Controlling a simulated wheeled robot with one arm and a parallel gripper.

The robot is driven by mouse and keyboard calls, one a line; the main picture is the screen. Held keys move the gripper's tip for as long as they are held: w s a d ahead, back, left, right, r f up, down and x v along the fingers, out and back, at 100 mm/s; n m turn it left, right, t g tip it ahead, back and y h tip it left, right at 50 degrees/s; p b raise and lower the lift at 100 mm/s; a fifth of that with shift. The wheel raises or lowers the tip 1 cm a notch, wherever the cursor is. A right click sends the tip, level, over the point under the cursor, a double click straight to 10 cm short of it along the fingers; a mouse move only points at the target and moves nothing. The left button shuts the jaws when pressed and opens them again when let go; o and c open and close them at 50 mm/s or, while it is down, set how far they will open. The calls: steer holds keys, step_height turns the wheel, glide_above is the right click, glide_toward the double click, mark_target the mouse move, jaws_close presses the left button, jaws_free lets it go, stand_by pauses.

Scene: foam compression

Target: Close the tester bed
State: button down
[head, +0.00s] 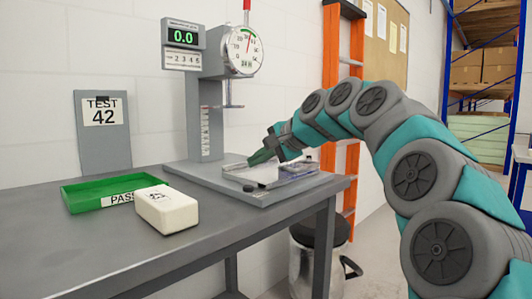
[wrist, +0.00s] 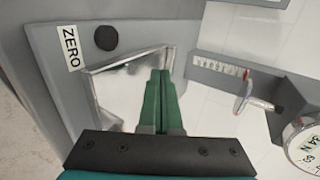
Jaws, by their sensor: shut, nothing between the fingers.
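The foam tester stands at the back of the table, with a grey base (head: 245,192), a column and a dial gauge (head: 244,50). Its shiny metal bed (head: 268,176) lies low on the base, to the right of the column and offset right of the round platen (head: 232,106). The bed also shows in the wrist view (wrist: 125,95), bare, with a raised rim. My gripper (head: 256,160) is over the bed, its green fingers (wrist: 160,78) shut together and empty. In the wrist view they overlap the bed's right side; contact is unclear.
A white foam block (head: 167,210) rests beside a green tray (head: 85,193) labelled PASS. A TEST 42 board (head: 103,135) stands behind. The display (head: 183,37) reads 0.0. A black button (wrist: 106,38) sits beside a ZERO label. A bin (head: 305,265) and orange ladder (head: 331,60) stand right.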

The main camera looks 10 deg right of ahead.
mark_target(229, 167)
steer(key=x, duration=0.3)
steer(key=r+x, duration=0.1)
steer(key=x, duration=0.2)
steer(key=shift+w+a, duration=0.15)
steer(key=shift+w, duration=0.05)
steer(key=shift+w+a+p, duration=0.3)
steer(key=shift+w+a, duration=0.3)
steer(key=shift+w, duration=0.2)
steer(key=shift+w, duration=0.1)
